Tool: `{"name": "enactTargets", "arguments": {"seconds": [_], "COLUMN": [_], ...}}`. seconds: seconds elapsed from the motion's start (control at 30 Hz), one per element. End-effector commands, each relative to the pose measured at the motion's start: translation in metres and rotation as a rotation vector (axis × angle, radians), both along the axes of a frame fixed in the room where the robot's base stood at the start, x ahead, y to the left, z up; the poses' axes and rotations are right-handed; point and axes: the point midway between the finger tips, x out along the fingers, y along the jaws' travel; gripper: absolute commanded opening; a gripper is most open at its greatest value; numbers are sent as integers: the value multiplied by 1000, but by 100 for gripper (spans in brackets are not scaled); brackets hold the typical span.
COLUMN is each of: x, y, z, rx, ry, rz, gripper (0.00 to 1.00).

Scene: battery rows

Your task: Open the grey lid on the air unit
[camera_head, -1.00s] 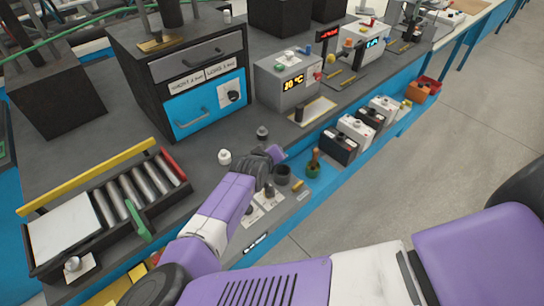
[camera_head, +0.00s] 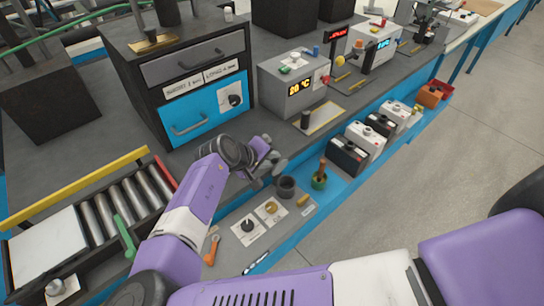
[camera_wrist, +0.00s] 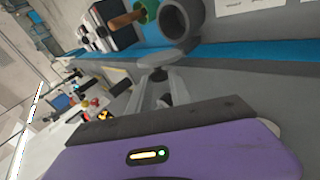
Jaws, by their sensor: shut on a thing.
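My gripper (camera_head: 270,158) is low over the bench, in front of the black cabinet. In the wrist view its pale fingers (camera_wrist: 158,72) are closed around a small dark thing, probably a knob, mostly hidden by the fingers. The black cabinet has a grey front panel (camera_head: 180,69) with a bar handle, closed, above a blue front (camera_head: 180,127) with a handle and a dial. To its right stands a grey box (camera_head: 283,82) with a lit temperature display. I cannot tell which of these is the air unit with the grey lid.
A dark cup (camera_head: 287,187) and a green pot with a wooden handle (camera_head: 319,178) stand close right of my gripper. Several batteries (camera_head: 350,155) line the blue shelf. A roller tray (camera_head: 135,200) is at left. A plate with two dials (camera_head: 248,226) lies nearer me.

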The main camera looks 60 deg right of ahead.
Motion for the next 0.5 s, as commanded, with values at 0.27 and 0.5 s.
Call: {"name": "enactTargets", "arguments": {"seconds": [0.27, 0.5], "x": [1, 0], "y": [0, 0], "z": [-1, -1], "rx": [0, 1], "ry": [1, 0], "rz": [2, 2], "gripper": [0, 44]}}
